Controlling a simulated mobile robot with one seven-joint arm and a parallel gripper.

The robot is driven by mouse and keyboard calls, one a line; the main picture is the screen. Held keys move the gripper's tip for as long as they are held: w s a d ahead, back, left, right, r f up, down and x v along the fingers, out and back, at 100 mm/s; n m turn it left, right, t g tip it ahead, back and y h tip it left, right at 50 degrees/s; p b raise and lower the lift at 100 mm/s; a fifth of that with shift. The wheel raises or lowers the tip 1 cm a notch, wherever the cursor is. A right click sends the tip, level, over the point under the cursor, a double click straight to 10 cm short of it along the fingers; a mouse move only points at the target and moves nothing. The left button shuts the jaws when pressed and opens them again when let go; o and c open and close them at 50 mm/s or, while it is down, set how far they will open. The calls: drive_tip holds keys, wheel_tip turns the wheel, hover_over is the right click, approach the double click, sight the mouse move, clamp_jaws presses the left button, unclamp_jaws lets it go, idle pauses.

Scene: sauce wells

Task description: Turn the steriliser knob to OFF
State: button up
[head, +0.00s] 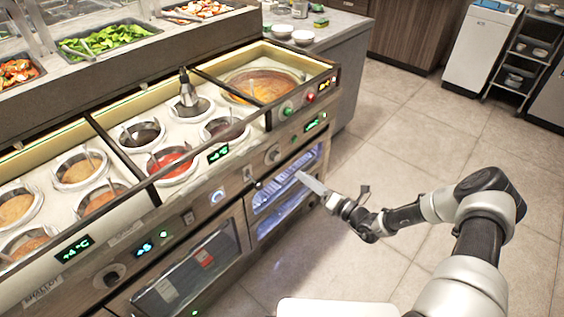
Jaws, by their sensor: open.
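A round metallic knob (272,155) sits on the front panel above a cabinet with a blue-lit inside and wire racks (290,190), which looks like the steriliser. The knob's pointer and labels are too small to read. My gripper (336,202) is in front of the cabinet's right side, right of and lower than the knob and apart from it. It is open, its fingers small in view. A pale flat piece (312,183) shows at its tip; I cannot tell whether it belongs to the gripper or the cabinet.
Other controls line the counter front: a dark knob (110,275), a round dial (217,196), and green and red buttons (311,97). Sauce wells (172,160) fill the counter top. The tiled floor (385,140) to the right is clear.

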sight(278, 158)
drive_tip(key=b+x, duration=0.1)
drive_tip(key=x, duration=1.1)
drive_tip(key=shift+w+a+b, duration=0.25)
drive_tip(key=shift+a+b, duration=0.1)
drive_tip(key=c, duration=1)
drive_tip(key=shift+c, duration=0.2)
